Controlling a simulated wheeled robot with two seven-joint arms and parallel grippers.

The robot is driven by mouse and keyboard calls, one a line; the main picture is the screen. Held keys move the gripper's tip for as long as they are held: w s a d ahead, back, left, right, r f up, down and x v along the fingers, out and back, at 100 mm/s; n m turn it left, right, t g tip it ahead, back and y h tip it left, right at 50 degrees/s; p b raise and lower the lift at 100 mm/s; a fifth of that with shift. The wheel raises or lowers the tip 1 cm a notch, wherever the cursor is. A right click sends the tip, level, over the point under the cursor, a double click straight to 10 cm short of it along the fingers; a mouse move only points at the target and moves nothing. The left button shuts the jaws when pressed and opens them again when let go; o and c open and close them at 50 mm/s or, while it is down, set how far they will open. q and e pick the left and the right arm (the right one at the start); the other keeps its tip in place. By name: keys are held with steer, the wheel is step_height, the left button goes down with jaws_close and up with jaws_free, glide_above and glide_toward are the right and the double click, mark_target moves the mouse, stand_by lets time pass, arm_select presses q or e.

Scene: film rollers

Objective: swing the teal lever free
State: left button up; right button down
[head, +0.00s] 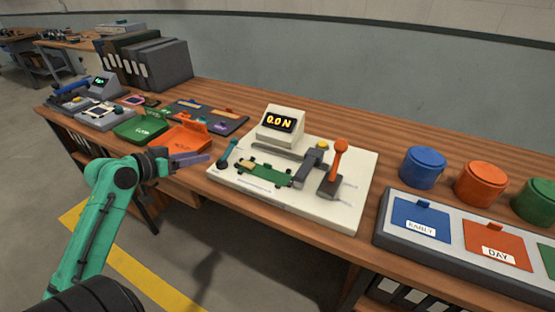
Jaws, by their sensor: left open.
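The teal lever (226,154) stands tilted at the left end of a cream-coloured fixture board (268,206), with its round knob at the upper end. My left gripper (206,160) comes in from the left at the table's front edge, its fingers pointing right toward the lever. It is open, and a gap shows between its fingers and the lever. An orange lever (339,158) stands upright at the board's right side. A green piece (265,174) lies on the board between the levers. A display box (281,122) behind reads 0.0 N. My right gripper is out of view.
An orange tray (186,138) and a green tray (140,127) lie behind my left gripper. Blue (425,166) and orange (481,183) round containers stand right, behind a labelled panel (455,265).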

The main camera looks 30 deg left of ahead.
mark_target(231, 147)
arm_select(q)
steer(key=x, duration=0.5)
steer(key=shift+r, duration=0.3)
steer(key=x, duration=0.9)
steer(key=shift+w+d, duration=0.1)
steer(key=shift+w, duration=0.05)
steer(key=c, duration=0.8)
jaws_close()
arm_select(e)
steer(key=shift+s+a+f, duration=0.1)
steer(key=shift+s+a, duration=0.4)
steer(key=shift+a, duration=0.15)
